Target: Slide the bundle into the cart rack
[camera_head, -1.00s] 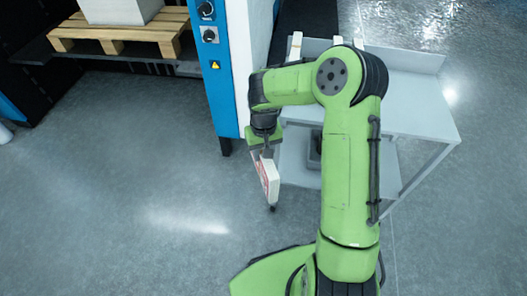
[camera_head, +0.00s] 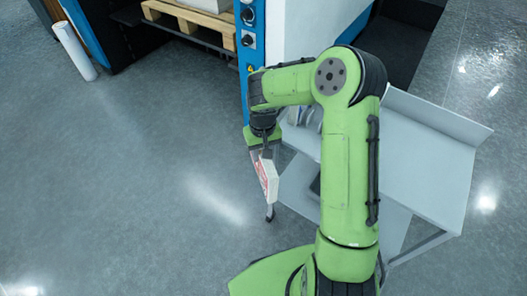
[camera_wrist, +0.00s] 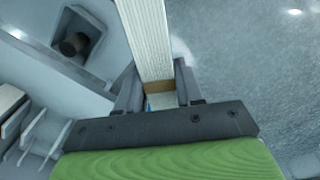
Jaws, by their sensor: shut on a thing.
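The bundle (camera_head: 268,181) is a flat white block of sheets with red print on its face. It hangs tilted from my gripper (camera_head: 267,151), left of the cart, above the floor. In the wrist view the bundle (camera_wrist: 147,38) shows edge-on between the two dark fingers of my gripper (camera_wrist: 158,92), which is shut on it. The cart (camera_head: 425,160) is a light grey metal table with a lower shelf, partly hidden behind my arm. Upright rack dividers (camera_wrist: 40,130) show at the left in the wrist view; the rack is mostly hidden in the head view.
A blue and white machine (camera_head: 290,30) stands behind the cart. A wooden pallet (camera_head: 190,20) sits at the top, and a white roll (camera_head: 74,50) stands at the upper left. A dark cylinder (camera_wrist: 74,44) lies in a recess in the wrist view.

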